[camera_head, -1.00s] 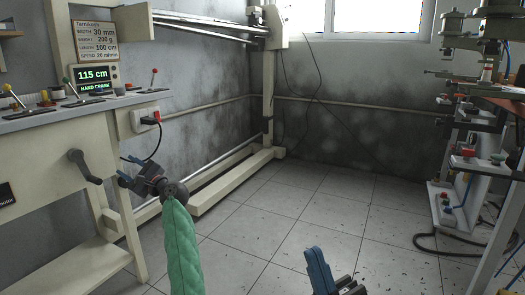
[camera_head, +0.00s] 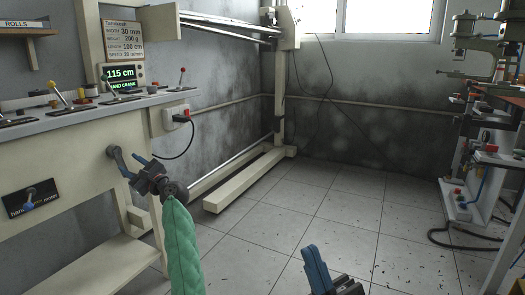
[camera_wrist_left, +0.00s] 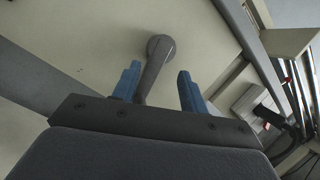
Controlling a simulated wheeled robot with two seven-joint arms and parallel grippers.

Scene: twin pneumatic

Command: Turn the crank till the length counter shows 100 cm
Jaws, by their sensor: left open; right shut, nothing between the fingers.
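The grey crank (camera_head: 117,158) is on the front of the cream machine, and its arm slants down to the right. My left gripper (camera_head: 133,166) is open at the crank's lower end. In the left wrist view the crank (camera_wrist_left: 158,62) lies between the open blue fingers of my left gripper (camera_wrist_left: 157,90), nearer the left finger; its handle end is hidden behind the gripper body. The length counter (camera_head: 121,75) reads 115 cm in green, with "HAND CRANK" below. My right gripper (camera_head: 325,275) is at the bottom of the head view, shut and empty.
A sign (camera_head: 124,41) above the counter lists length 100 cm. A lever panel (camera_head: 31,197) is on the machine front, left of the crank. A socket with a red-black plug (camera_head: 182,118) sits right of the machine.

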